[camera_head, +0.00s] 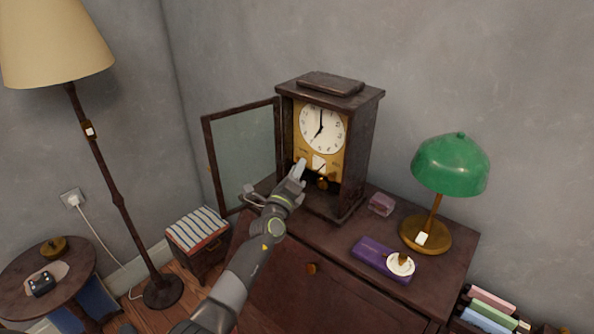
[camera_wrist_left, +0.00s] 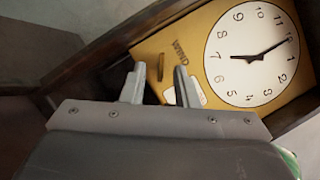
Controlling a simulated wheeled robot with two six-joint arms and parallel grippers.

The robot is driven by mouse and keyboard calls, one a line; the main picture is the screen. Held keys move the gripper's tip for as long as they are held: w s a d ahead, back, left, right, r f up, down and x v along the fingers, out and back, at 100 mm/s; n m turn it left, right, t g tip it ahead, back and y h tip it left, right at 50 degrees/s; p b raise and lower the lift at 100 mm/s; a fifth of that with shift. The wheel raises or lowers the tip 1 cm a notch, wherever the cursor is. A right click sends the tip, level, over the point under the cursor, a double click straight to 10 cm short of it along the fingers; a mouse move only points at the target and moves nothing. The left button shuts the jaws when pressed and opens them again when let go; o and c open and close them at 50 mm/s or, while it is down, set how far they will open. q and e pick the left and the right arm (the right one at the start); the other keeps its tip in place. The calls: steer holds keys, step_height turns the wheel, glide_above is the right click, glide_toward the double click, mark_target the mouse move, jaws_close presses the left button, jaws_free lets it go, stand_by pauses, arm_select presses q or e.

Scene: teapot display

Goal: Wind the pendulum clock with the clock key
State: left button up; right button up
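The pendulum clock (camera_head: 323,130) stands upright on a dark wooden cabinet, its glass door (camera_head: 245,150) swung open to the left. Its white dial (camera_wrist_left: 252,55) and brass front plate (camera_wrist_left: 150,45) fill much of the left wrist view. My left gripper (camera_head: 299,172) is at the lower part of the clock's open front. In the left wrist view its two fingers (camera_wrist_left: 160,90) are apart. A small brown upright shape (camera_wrist_left: 160,67) shows beyond the gap, beside lettering; I cannot tell whether it is a key or a slot. No clock key is clearly visible. My right gripper is out of view.
The cabinet top (camera_head: 350,225) also holds a green-shaded lamp (camera_head: 450,165), a small pinkish box (camera_head: 381,204) and a purple box (camera_head: 372,255) with a white round piece at its end. A floor lamp (camera_head: 110,180), striped stool (camera_head: 197,230) and round table (camera_head: 20,275) stand at left.

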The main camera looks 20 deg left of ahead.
arm_select(q)
steer(key=shift+w+r, duration=0.1)
steer(key=shift+w, duration=0.15)
jaws_close()
steer(key=m+h+b, duration=0.1)
steer(key=m+b, duration=0.1)
steer(key=b, duration=0.2)
steer(key=m+h+b, duration=0.1)
steer(key=m+b, duration=0.1)
steer(key=b, duration=0.2)
steer(key=f+m+t+h+b, duration=0.1)
steer(key=m+b, duration=0.2)
steer(key=b, duration=0.1)
steer(key=shift+a, duration=0.2)
steer(key=shift+w+r+m+h+b, duration=0.15)
steer(key=shift+m+h+b, duration=0.45)
steer(key=shift+m+b, duration=0.6)
